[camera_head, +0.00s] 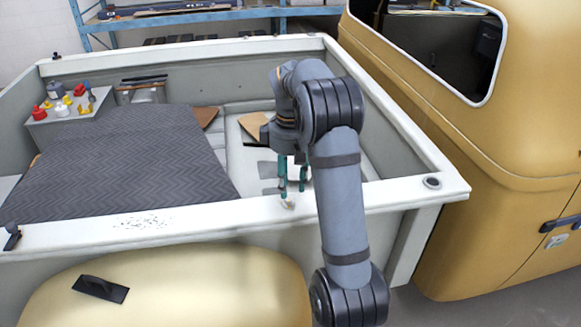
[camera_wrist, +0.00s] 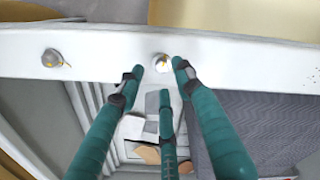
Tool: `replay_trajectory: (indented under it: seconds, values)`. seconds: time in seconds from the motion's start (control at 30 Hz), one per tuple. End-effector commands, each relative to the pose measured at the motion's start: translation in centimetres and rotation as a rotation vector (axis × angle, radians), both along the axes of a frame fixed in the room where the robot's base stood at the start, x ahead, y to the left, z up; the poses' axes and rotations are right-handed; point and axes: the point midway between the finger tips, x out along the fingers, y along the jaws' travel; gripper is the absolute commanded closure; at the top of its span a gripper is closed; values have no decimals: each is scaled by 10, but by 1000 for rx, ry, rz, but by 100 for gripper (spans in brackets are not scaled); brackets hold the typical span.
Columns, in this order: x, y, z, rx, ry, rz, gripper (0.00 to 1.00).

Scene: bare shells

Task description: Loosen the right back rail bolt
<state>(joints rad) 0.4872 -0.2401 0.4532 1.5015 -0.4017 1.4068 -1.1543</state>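The white bed rail (camera_head: 150,232) runs across the near side of the truck bed. A small round bolt (camera_wrist: 162,63) sits in the rail in the wrist view, and its whitish, tan-edged head shows on the rail in the head view (camera_head: 288,205). A second bolt (camera_wrist: 52,58) sits further left along the rail in the wrist view. I cannot tell which the task means. My gripper (camera_head: 292,183), with three teal fingers (camera_wrist: 160,85), is open and empty. It points down near the first bolt, with two fingertips on either side of it in the wrist view. Contact cannot be told.
A dark ribbed mat (camera_head: 130,160) and brown pieces (camera_head: 255,125) lie in the bed. A side table (camera_head: 70,115) with coloured items stands at the far left. The yellow cab (camera_head: 510,110) rises at right. A black handled tool (camera_head: 100,289) lies on the fender.

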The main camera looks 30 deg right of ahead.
Motion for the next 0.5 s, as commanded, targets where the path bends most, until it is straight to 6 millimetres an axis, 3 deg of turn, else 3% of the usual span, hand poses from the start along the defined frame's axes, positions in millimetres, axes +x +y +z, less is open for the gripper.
replay_trajectory:
  seconds: [0.2, 0.5]
  values:
    - [1, -1, 46, 0, -4, -3, 65]
    - [0, 0, 71, 1, 2, -2, 65]
